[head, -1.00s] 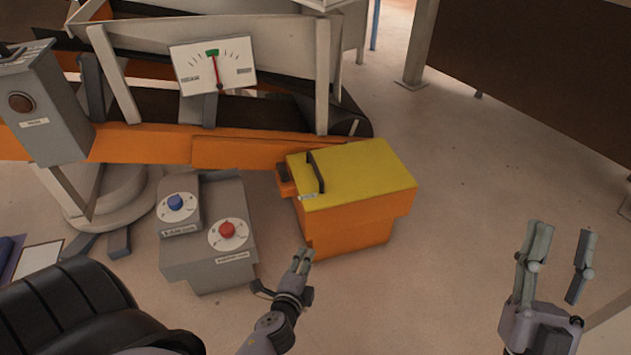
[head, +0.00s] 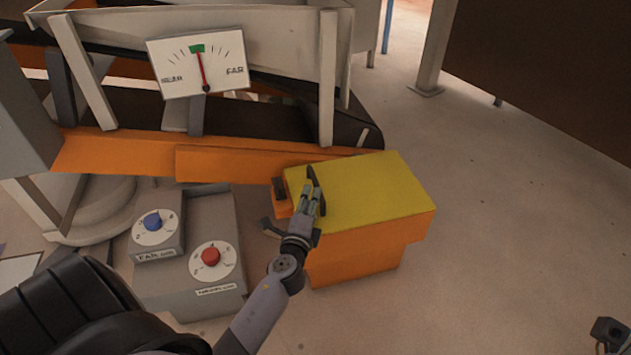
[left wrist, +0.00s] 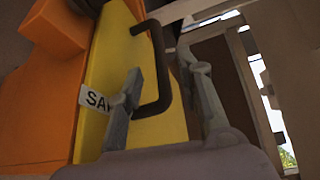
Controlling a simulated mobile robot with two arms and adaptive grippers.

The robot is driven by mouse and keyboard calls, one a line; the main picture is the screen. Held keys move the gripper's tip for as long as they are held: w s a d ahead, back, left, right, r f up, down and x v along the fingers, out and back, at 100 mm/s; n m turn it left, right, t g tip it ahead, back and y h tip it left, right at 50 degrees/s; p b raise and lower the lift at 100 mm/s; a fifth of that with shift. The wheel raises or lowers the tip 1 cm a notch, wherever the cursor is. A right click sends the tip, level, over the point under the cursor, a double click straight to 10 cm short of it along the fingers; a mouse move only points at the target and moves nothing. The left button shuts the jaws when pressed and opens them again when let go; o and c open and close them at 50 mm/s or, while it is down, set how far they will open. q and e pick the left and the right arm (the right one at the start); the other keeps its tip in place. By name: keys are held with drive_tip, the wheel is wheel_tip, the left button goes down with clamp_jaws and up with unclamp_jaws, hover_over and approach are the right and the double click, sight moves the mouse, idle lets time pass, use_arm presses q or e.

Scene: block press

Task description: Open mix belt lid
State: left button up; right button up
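The yellow lid (head: 375,190) lies closed on the orange box (head: 360,255) in the head view. Its dark bar handle (head: 314,180) stands near the left edge. My left gripper (head: 312,201) is at this handle. In the left wrist view, the handle (left wrist: 161,70) rises from the yellow lid (left wrist: 105,65) between the two spread fingers of my left gripper (left wrist: 165,100). The fingers look open, with gaps beside the bar. Part of my right gripper (head: 610,334) shows at the lower right edge of the head view; its fingers cannot be made out.
A grey control box (head: 190,255) with a blue knob (head: 152,222) and a red knob (head: 211,256) stands left of the orange box. A NEAR/FAR dial (head: 198,63) is behind, on the conveyor (head: 270,125). The floor to the right is clear.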

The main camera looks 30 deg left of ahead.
sight(315, 180)
use_arm(q)
drive_tip(key=b+x, duration=0.1)
drive_tip(key=x, duration=0.7)
drive_tip(key=shift+c, duration=0.2)
clamp_jaws()
idle(0.5)
